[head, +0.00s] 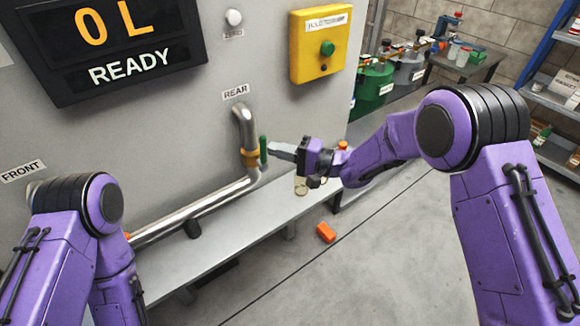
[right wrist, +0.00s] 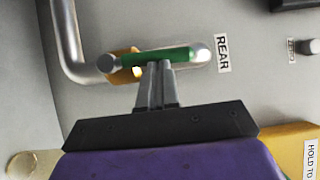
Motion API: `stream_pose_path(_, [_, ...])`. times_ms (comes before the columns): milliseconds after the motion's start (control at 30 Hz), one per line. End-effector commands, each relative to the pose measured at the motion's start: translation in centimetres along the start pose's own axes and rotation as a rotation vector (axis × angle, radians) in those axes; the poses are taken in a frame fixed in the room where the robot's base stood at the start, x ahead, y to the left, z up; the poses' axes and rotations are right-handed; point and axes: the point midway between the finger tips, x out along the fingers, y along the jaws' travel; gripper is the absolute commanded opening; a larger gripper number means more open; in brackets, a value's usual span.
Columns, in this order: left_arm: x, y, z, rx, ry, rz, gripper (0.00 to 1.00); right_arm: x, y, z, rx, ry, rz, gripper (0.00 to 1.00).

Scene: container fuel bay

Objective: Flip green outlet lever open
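The green outlet lever (head: 263,150) stands upright at the brass-coloured valve (head: 250,158) on the steel pipe under the REAR label. In the right wrist view the lever (right wrist: 180,54) runs across the picture just beyond my fingertips. My right gripper (head: 273,150) is at the lever's right side; its fingers (right wrist: 159,68) are together, with nothing seen between them. The tips meet or nearly meet the lever; I cannot tell if they touch. My left arm comes in at the lower left; its gripper is outside the picture.
The steel pipe (head: 195,208) runs along the grey wall above a ledge (head: 235,222). A yellow box with a green button (head: 327,48) and a display reading "0 L READY" (head: 110,42) are on the wall. An orange block (head: 326,232) lies on the open floor.

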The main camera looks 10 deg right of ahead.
Motion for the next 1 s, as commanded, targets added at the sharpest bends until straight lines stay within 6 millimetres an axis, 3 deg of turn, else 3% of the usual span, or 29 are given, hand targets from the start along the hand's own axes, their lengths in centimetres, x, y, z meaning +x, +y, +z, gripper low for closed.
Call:
stream_pose_path(767, [-0.9,-0.1,-0.4,0.000,0.000,0.000,0.43,0.1,-0.2,0.0,-0.049,0.005,0.033,0.00])
stream_pose_path(1000, [-1.5,-0.1,-0.6,0.000,0.000,0.000,0.43,-2.7,-0.3,-2.4,-0.049,0.010,0.033,0.00])
